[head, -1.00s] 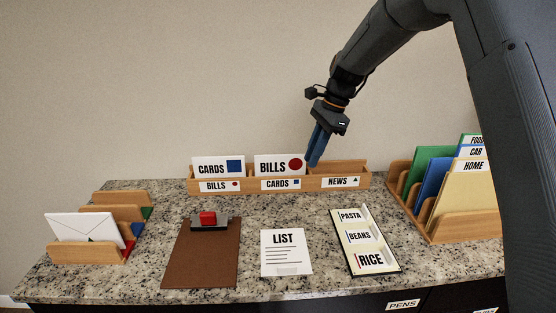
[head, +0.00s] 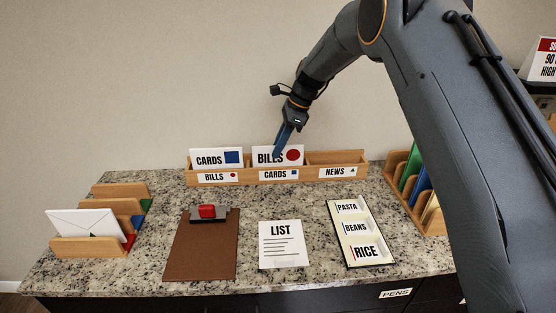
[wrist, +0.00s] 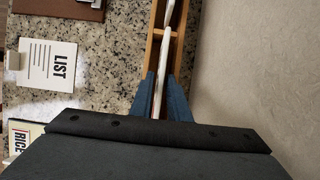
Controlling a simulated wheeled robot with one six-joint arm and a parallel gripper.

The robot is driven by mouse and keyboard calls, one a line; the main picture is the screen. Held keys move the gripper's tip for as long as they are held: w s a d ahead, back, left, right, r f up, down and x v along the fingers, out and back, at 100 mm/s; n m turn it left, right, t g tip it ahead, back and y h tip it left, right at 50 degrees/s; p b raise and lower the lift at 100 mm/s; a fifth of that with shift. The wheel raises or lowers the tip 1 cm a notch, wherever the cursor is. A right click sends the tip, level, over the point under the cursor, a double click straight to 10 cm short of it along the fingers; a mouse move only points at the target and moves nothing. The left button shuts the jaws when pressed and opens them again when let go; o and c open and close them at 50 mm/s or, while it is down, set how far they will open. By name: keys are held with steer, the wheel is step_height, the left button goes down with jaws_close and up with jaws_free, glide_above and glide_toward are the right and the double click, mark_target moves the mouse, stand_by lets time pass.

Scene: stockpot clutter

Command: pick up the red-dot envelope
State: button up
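The red-dot envelope (head: 293,155) is white, reads BILLS and stands upright in the middle slot of the wooden sorter (head: 343,172). That slot's label says CARDS. My gripper (head: 277,154) points down at the envelope's top edge, with a blue finger covering part of its lettering in the head view. In the wrist view my gripper (wrist: 161,78) has its fingers spread, one on each side of the envelope's thin white edge (wrist: 164,52). Gaps seem to show between fingers and paper.
A blue-square CARDS envelope (head: 210,158) stands in the left slot, close beside. The right NEWS slot is empty. A clipboard (head: 203,250), list (head: 283,250) and labelled tray (head: 352,225) lie in front. Wooden file racks stand at left (head: 88,246) and right (head: 433,222).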

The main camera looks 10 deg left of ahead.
mark_target(278, 161)
steer(key=p+x, duration=0.1)
steer(key=x, duration=0.2)
steer(key=shift+a+f+p, duration=0.1)
steer(key=shift+f+p, duration=0.1)
steer(key=shift+p, duration=0.15)
steer(key=shift+a+f, duration=0.1)
steer(key=shift+f, duration=0.3)
steer(key=shift+f, duration=0.25)
steer(key=shift+c, duration=0.2)
jaws_close()
